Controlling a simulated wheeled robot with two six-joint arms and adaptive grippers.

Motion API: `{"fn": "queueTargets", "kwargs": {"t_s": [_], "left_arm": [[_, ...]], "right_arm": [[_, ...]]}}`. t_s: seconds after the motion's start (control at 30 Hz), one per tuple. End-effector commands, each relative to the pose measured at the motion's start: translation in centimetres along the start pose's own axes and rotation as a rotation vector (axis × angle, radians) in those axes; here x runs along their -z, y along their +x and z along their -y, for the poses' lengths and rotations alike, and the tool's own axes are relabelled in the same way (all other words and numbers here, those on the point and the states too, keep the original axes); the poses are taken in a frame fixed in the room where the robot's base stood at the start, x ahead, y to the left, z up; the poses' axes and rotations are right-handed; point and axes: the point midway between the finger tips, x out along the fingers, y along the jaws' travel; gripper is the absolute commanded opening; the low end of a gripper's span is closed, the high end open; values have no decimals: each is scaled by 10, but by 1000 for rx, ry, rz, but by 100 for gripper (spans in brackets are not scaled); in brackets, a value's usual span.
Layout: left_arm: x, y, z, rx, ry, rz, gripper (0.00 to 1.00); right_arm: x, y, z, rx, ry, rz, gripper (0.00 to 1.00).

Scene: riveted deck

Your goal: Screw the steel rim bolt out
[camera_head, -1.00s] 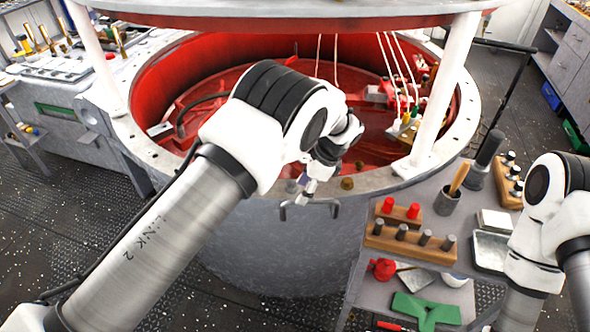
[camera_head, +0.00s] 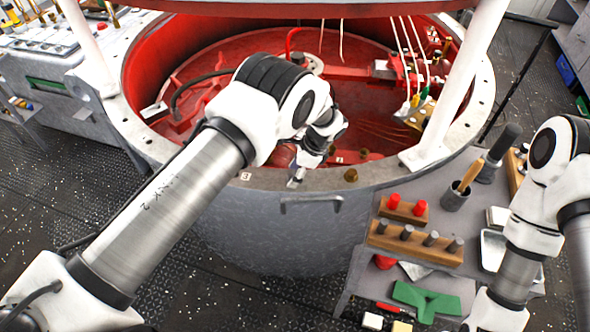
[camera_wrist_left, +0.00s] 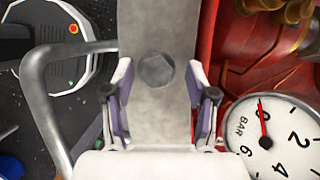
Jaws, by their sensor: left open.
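The steel rim bolt (camera_wrist_left: 157,70) shows in the left wrist view as a grey hexagonal head on the pale rim (camera_wrist_left: 155,25). My left gripper (camera_wrist_left: 161,100) is open, with one finger toward each side of the rim strip. The bolt lies between the finger lines, a little beyond the tips in the picture, and nothing is gripped. In the head view my left gripper (camera_head: 297,178) hangs over the front rim of the round vessel (camera_head: 400,172), and the steel bolt cannot be made out there. My right arm shows at the right, but its gripper does not.
A brass bolt (camera_head: 351,175) stands on the rim to the right of my left gripper. A bar handle (camera_head: 311,199) juts from the vessel's front wall. A white post (camera_head: 455,90) rises from the rim. A pressure gauge (camera_wrist_left: 270,140) shows in the wrist view. A tool cart (camera_head: 440,222) stands right.

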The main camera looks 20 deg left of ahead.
Motion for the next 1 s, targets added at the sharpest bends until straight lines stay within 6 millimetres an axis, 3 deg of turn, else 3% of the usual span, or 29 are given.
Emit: {"fn": "queueTargets", "kwargs": {"t_s": [0.13, 0.3, 0.67, 1.0], "left_arm": [[0, 0, 0, 0, 0, 0, 57], [0, 0, 0, 0, 0, 0, 0], [1, 3, -1, -10, -17, 1, 0], [2, 8, 0, -75, -170, 2, 0]], "right_arm": [[0, 0, 0, 0, 0, 0, 50], [0, 0, 0, 0, 0, 1, 50], [0, 6, 0, 0, 0, 0, 50], [0, 35, 0, 0, 0, 0, 50]]}}
